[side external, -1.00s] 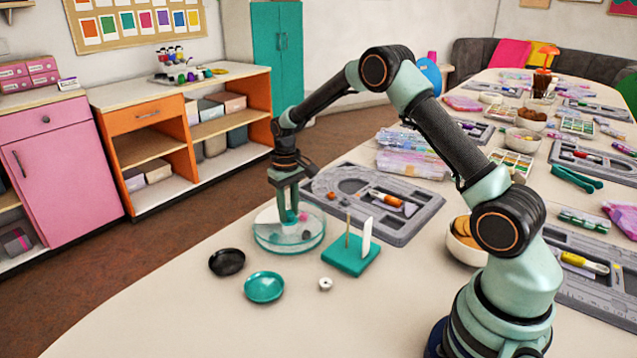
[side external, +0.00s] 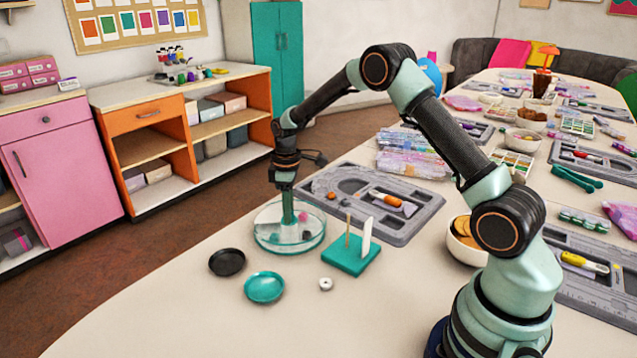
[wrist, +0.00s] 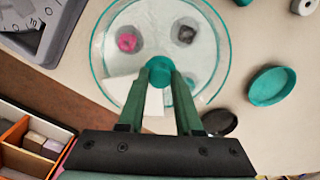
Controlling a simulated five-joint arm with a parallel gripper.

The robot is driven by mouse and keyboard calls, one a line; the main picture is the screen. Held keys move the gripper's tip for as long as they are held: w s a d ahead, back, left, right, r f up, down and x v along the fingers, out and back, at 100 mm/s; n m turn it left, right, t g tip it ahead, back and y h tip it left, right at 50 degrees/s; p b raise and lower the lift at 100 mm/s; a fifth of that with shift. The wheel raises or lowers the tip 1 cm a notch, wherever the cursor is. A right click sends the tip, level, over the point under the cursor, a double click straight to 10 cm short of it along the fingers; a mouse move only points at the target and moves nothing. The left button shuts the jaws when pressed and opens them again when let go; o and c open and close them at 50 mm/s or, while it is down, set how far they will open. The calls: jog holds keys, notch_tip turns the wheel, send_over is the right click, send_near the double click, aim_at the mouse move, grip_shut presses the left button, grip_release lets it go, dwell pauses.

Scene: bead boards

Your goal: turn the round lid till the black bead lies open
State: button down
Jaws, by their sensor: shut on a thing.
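The round clear dish (side external: 262,240) stands on the table in the side view and fills the top middle of the wrist view (wrist: 97,62). Its round lid (wrist: 160,18) looks pale and see-through, with a teal knob (wrist: 159,66) at its middle. My gripper (wrist: 160,74) is shut on the knob; its fingers (side external: 288,208) point straight down. In the wrist view the pink bead (wrist: 127,42) shows at upper left and the black bead (wrist: 185,33) at upper right, each in a grey round patch. I cannot tell whether the lid covers the black bead.
A black dish (side external: 227,262), a teal dish (side external: 264,287) and a small white ring (side external: 326,284) lie in front. A teal stand (side external: 350,258) with an upright peg and white card is close at right. A grey tray (side external: 420,215) lies behind it.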

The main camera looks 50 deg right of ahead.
jog(key=n, duration=1.2)
jog(key=shift+d+n, duration=0.1)
jog(key=shift+n, duration=0.3)
jog(key=n, duration=1.1)
jog(key=shift+n, duration=0.4)
jog(key=c, duration=0.6)
grip_release()
notch_tip(320, 180, up, 12)
jog(key=shift+s+r, duration=0.1)
